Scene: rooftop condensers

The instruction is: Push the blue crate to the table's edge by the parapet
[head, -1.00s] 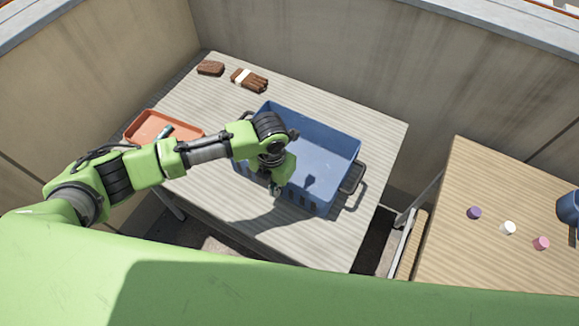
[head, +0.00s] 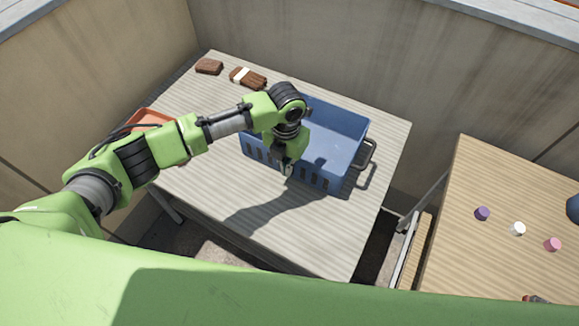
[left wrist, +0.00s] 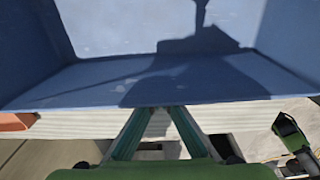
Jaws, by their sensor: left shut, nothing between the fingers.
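The blue crate (head: 318,174) stands upright on the grey slatted table (head: 300,232), close to the table's far edge along the concrete parapet (head: 350,65). A strip of tabletop shows to its right. A dark handle (head: 367,153) is on its right end; my arm hides its left end. My left gripper (head: 287,171) is shut and empty, low at the crate's near slotted wall. In the left wrist view, its fingertips (left wrist: 160,109) meet the near wall of the crate (left wrist: 190,92) and appear to touch it.
Two brown items, one (head: 208,67) and one with a white band (head: 248,77), lie at the table's far left. An orange tray (head: 150,117) is partly behind my arm. A wooden table (head: 470,255) at right holds small purple, white and pink pieces. The near tabletop is clear.

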